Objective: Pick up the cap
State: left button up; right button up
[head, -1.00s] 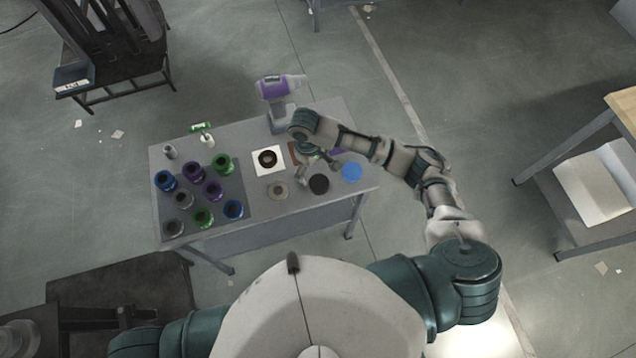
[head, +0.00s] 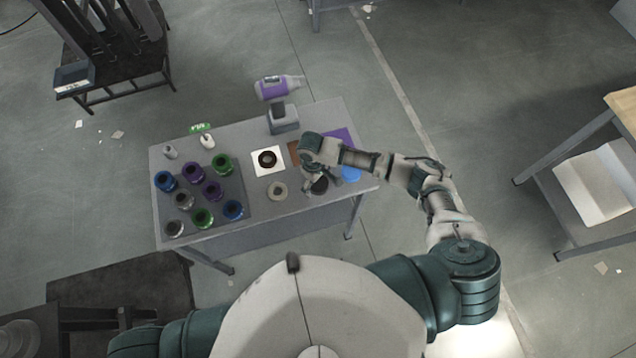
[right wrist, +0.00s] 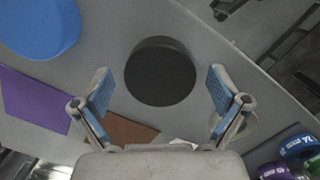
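A round black cap (head: 319,187) lies on the grey table near its front edge; in the right wrist view the black cap (right wrist: 160,72) is whole and in the middle. My right gripper (right wrist: 159,82) is open, with its two blue-padded fingers apart on either side of the cap in the picture. Nothing is between the fingers but the view of the cap; I cannot tell the height above it. In the head view my right gripper (head: 325,180) partly covers the cap. My left gripper is not in view.
A blue disc (right wrist: 40,25) and a purple square (right wrist: 33,99) lie beside the cap. Several coloured columns stand on a dark mat (head: 234,189). A purple drill (head: 279,88) stands at the back.

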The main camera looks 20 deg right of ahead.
aim_at(319, 183)
jog(key=c, duration=1.1)
jog(key=shift+o, duration=0.2)
jog(key=shift+r, duration=0.1)
jog(key=shift+r, duration=0.2)
notch_tip(319, 183, up, 3)
jog(key=shift+r, duration=0.1)
jog(key=s+a+r+p, duration=0.2)
jog(key=s+a+r, duration=0.1)
jog(key=s+a, duration=0.6)
jog(key=s, duration=0.4)
jog(key=shift+p, duration=0.3)
